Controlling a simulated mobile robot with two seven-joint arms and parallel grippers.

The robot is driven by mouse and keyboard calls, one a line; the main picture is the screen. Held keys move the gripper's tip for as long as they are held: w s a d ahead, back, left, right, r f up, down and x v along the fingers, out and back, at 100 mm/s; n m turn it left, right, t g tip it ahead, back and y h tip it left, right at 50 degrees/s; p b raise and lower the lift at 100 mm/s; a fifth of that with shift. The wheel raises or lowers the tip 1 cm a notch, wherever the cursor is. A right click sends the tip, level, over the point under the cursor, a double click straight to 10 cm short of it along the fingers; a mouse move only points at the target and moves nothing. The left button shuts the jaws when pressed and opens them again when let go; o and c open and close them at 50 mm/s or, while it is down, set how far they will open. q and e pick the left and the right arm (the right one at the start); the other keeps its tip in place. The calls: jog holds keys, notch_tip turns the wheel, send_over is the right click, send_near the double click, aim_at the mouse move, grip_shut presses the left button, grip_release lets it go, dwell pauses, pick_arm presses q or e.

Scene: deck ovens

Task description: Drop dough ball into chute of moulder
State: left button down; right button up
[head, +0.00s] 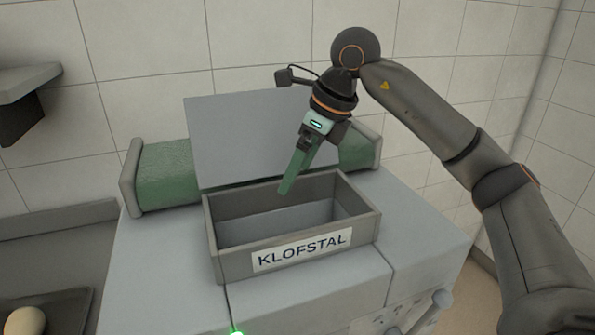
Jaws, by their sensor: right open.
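The moulder (170,275) is a grey machine with a green belt roll (170,175) at its back. On its top sits an open box-shaped chute (228,262) with a label reading KLOFSTAL. My right gripper (291,182) points down above the back part of the chute opening. It is open, though its fingers overlap in this view, and I see nothing between them. No dough shows inside the chute, but its front wall hides part of the floor. A pale dough ball (25,320) lies at the bottom left, cut by the picture edge. My left gripper is not in view.
A dark tray (73,308) holds the dough ball at the lower left. A grey upright panel (235,140) stands behind the chute. A shelf (30,78) juts out at the upper left. A lever (432,305) sticks out at the moulder's front right.

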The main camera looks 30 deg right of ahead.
jog(key=p+v, duration=0.1)
jog(key=v, duration=1)
jog(key=shift+s+r, duration=0.15)
jog(key=shift+r, duration=0.05)
jog(key=shift+d, duration=0.1)
